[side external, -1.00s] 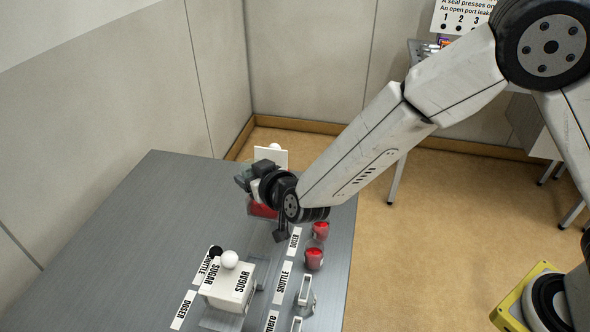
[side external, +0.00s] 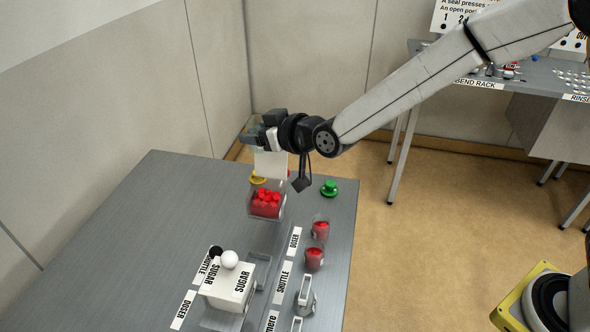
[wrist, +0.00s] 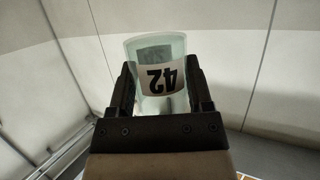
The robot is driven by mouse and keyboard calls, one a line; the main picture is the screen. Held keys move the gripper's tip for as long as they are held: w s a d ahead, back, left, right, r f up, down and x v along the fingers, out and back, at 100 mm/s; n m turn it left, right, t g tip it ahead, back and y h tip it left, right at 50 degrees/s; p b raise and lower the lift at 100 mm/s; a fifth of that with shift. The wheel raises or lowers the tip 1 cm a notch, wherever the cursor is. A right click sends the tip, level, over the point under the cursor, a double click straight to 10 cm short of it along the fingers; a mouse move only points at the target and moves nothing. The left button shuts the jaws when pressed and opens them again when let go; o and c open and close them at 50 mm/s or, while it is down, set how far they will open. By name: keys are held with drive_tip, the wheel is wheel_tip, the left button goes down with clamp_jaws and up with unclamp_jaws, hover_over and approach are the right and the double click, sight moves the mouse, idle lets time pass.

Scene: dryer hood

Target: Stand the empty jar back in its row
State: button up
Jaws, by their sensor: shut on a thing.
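My gripper (side external: 262,130) is raised above the far part of the grey table in the side view. In the wrist view my gripper (wrist: 160,95) is shut on a clear jar (wrist: 152,48) with a white label reading 42, which appears upside down there. No contents show through its glass. In the side view the jar (side external: 252,125) is a faint clear shape at the fingers, partly hidden by them. Two red-filled jars, a farther one (side external: 320,229) and a nearer one (side external: 314,258), stand along the table's right side.
A clear bin (side external: 266,204) of red pieces stands below my gripper, with a white panel (side external: 270,164) behind it. A yellow item (side external: 259,180) and a green item (side external: 329,187) are nearby. A white SUGAR box (side external: 228,285) with a round knob stands nearer. The table's left part (side external: 130,235) is clear.

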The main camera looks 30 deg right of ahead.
drive_tip(key=shift+s+d+r+n+g+y, duration=0.1)
drive_tip(key=shift+d+r+n+g+y, duration=0.1)
drive_tip(key=shift+d+r+n+y, duration=0.25)
drive_tip(key=shift+s+d+r+n+g+y, duration=0.1)
drive_tip(key=shift+d+r+n+g+y, duration=0.15)
drive_tip(key=shift+r+y, duration=0.25)
drive_tip(key=s+d+f+n+y, duration=0.1)
drive_tip(key=s+d+f, duration=1.4)
drive_tip(key=d+f, duration=0.15)
drive_tip(key=shift+g, duration=0.35)
drive_tip(key=w+f, duration=0.2)
drive_tip(key=w, duration=0.2)
drive_tip(key=w+f, duration=0.3)
drive_tip(key=w, duration=0.1)
drive_tip(key=w+a+f, duration=0.1)
drive_tip(key=w+f, duration=0.1)
drive_tip(key=w, duration=0.2)
drive_tip(key=shift+w+a+f, duration=0.1)
drive_tip(key=shift+f, duration=0.15)
drive_tip(key=shift+w+f, duration=0.55)
drive_tip(key=shift+f, duration=0.05)
drive_tip(key=shift+f, duration=0.1)
